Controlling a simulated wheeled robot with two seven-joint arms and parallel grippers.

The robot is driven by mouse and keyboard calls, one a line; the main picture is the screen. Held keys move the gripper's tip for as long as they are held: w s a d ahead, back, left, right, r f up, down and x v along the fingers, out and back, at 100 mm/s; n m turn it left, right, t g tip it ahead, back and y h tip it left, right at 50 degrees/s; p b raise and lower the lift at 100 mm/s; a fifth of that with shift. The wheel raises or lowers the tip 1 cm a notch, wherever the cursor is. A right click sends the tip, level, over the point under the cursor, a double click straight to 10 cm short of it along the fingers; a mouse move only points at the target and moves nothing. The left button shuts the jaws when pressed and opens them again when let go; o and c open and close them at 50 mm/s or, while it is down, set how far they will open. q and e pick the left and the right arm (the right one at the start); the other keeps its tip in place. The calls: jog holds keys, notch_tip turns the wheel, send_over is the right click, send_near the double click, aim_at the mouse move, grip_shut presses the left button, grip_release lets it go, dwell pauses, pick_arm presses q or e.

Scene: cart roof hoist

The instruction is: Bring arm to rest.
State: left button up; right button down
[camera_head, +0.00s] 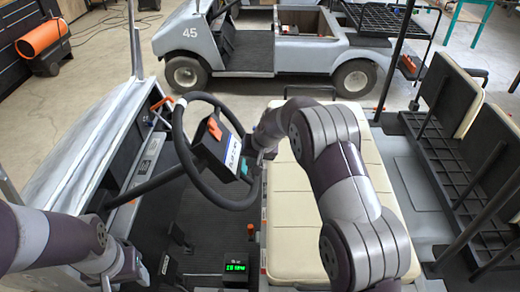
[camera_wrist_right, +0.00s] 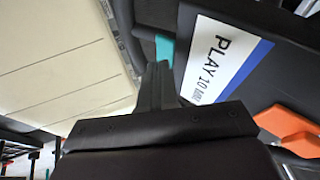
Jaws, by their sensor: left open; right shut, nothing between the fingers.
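My right arm reaches over the cream seat (camera_head: 285,215). Its gripper (camera_head: 252,165) is beside the black box (camera_head: 215,152) at the steering wheel (camera_head: 178,130). In the right wrist view the right gripper's fingers (camera_wrist_right: 158,85) are shut with nothing between them. The box's white label (camera_wrist_right: 222,62) reads "PLAY 10 MM", with a teal piece (camera_wrist_right: 165,48) and an orange piece (camera_wrist_right: 285,125) close by. Whether the gripper touches the box I cannot tell. My left gripper (camera_head: 123,281) is low at the left near the bottom edge, open and partly cut off.
A small box with a green display (camera_head: 237,268) stands on the cart floor. Dark-framed seat backs (camera_head: 490,150) are at the right. A second grey cart (camera_head: 250,50) numbered 45 stands behind, with an orange heater (camera_head: 42,38) to its left. Bare floor (camera_head: 120,50) lies between.

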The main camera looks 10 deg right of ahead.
jog(key=b+v, duration=0.1)
jog(key=v, duration=0.7)
jog(key=s+d+f+n+g+h, duration=0.1)
jog(key=s+f, duration=0.1)
jog(key=s, duration=1.2)
jog(key=s+d+f+n+g+h, duration=0.1)
jog(key=s+f+g, duration=0.1)
jog(key=s, duration=1.3)
jog(key=shift+f+n, duration=0.25)
jog(key=shift+n, duration=0.15)
jog(key=shift+d, duration=0.1)
